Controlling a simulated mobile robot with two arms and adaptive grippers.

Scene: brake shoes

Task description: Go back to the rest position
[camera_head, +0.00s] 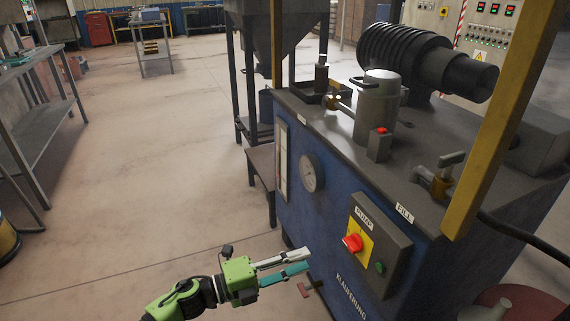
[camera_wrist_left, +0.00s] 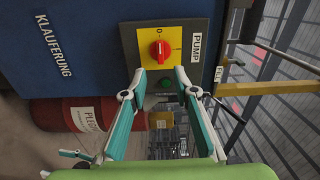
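My left gripper (camera_head: 308,260), a green body with white and teal fingers, is low in front of the blue machine in the head view. Its fingers are apart with nothing between them. The red knob (camera_head: 352,242) sits on a yellow plate. My right gripper does not show in the head view. A small teal and white shape (camera_wrist_left: 76,155) in the left wrist view may be it, too small to judge.
The blue machine (camera_head: 318,215) with valves and a gauge (camera_head: 312,172) fills the right side. A red drum (camera_wrist_left: 80,115) stands near it. A yellow post (camera_head: 500,130) rises in front. A shelf (camera_head: 45,120) stands left, with open floor (camera_head: 160,160) between.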

